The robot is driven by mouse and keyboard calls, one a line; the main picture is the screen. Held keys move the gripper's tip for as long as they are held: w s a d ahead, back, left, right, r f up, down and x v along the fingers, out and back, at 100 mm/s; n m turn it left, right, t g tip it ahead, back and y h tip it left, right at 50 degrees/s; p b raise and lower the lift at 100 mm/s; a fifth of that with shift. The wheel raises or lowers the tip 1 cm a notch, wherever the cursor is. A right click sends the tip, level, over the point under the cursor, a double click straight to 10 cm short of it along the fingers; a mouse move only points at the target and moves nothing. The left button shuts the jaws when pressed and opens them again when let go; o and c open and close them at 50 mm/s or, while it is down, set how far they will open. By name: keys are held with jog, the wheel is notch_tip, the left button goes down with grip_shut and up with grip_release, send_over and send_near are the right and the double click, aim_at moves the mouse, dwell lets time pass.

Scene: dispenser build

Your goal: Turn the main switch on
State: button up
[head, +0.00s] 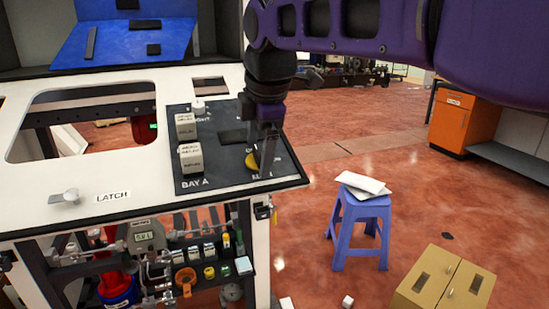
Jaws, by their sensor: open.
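A dark panel (212,172) lies on the right part of the white bench top. Near its right end sits a round yellow piece (251,167), with a small white label below it that is too small to read. It may be the main switch, but its knob or lever is hidden behind my fingers. My gripper (263,160) points down over the yellow piece, its fingertips at or just above it; I cannot tell whether they touch. The jaws are open, seen nearly edge-on.
A latch knob (70,197) is at the bench's front left. Below hangs a rack with a gauge (146,235).

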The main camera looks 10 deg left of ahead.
jog(key=shift+f, duration=0.1)
jog(key=c, duration=1.4)
jog(key=shift+m, duration=0.3)
jog(key=m+p, duration=0.2)
jog(key=m, duration=0.1)
jog(key=shift+m, duration=0.3)
jog(key=m+p, duration=0.2)
jog(key=m, duration=0.2)
jog(key=shift+m, duration=0.3)
jog(key=m+p, duration=0.1)
jog(key=m, duration=0.3)
jog(key=shift+m+p, duration=0.45)
jog(key=shift+m, duration=2.05)
